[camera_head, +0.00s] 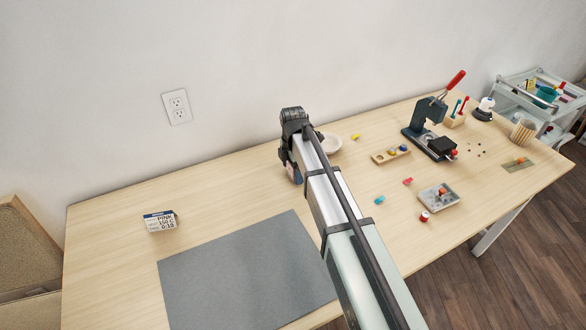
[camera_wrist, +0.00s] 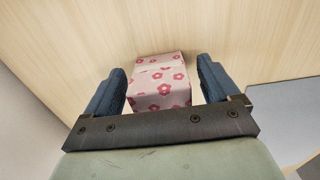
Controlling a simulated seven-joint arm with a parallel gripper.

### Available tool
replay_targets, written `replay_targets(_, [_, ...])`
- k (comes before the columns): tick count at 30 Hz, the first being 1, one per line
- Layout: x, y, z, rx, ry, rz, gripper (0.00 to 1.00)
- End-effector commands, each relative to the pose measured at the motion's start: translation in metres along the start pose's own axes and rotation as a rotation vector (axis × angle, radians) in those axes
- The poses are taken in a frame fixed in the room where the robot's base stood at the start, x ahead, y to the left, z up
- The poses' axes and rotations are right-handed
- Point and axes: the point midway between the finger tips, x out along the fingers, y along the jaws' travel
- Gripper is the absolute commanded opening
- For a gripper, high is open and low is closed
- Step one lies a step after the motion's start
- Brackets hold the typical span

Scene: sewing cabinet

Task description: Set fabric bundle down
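The fabric bundle (camera_wrist: 160,84) is a boxy pink block with a darker pink flower print. In the wrist view it lies between and just beyond the two blue fingers of my gripper (camera_wrist: 164,82), over the pale wood tabletop. A thin gap shows between the bundle and the right finger; the left finger is very close to its side. The fingers look spread, not pressed on the bundle. In the head view my gripper (camera_head: 293,172) points down low at the back of the table, and the arm hides the bundle.
A grey mat (camera_head: 240,270) covers the front left of the wooden table (camera_head: 110,250). A pale dish (camera_head: 331,143) sits right beside my arm. A press (camera_head: 430,130), a button tray (camera_head: 438,196) and small parts occupy the right side.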

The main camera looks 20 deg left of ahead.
Motion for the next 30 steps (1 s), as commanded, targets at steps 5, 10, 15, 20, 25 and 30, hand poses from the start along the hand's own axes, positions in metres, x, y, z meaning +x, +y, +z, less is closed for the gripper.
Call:
replay_targets(5, [0.0,0.0,0.0,0.0,0.0,0.0,0.89])
replay_targets(10, [-0.005,0.0,0.0,0.0,0.0,0.001,0.89])
replay_targets(15, [-0.026,0.001,0.0,0.0,0.0,0.002,0.89])
replay_targets(20, [-0.055,0.001,0.0,0.0,0.0,0.002,0.89])
replay_targets(25, [-0.084,0.001,0.0,0.0,0.0,0.002,0.89])
replay_targets(30, [-0.106,0.001,0.0,0.0,0.0,0.001,0.89])
